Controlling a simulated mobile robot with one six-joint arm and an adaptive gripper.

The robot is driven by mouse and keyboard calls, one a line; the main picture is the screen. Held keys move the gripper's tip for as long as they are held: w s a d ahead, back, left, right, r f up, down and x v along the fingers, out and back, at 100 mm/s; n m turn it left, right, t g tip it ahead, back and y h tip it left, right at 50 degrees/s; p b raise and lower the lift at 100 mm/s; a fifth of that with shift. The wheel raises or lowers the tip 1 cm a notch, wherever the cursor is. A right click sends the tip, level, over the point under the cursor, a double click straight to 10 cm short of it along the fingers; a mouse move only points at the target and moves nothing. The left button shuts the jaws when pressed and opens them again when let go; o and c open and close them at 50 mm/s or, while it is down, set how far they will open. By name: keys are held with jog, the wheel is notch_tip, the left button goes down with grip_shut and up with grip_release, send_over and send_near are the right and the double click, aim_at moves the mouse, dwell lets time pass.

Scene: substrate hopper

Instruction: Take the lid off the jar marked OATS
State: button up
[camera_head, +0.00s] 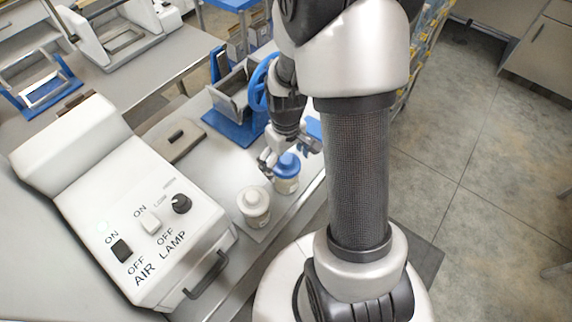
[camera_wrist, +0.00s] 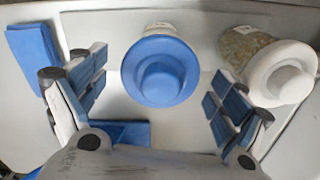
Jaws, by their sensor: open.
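A jar with a blue knobbed lid (camera_head: 287,166) stands on the bench beside a jar with a white knobbed lid (camera_head: 253,201). In the wrist view the blue lid (camera_wrist: 160,70) is ahead of and between my spread fingers, with no contact clear. The white lid (camera_wrist: 282,74) is to the right there, outside the fingers, and its jar holds pale, grainy contents (camera_wrist: 240,44). My gripper (camera_head: 274,160) is open and close by the blue-lidded jar; its fingers also show in the wrist view (camera_wrist: 157,88). I cannot read either jar's label.
A white control box (camera_head: 150,215) marked AIR and LAMP stands left of the jars. A flat panel with a dark handle (camera_head: 175,138) and a grey bin on a blue base (camera_head: 235,105) lie behind. Open floor (camera_head: 480,160) is on the right.

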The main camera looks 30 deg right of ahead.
jog(key=c, duration=0.9)
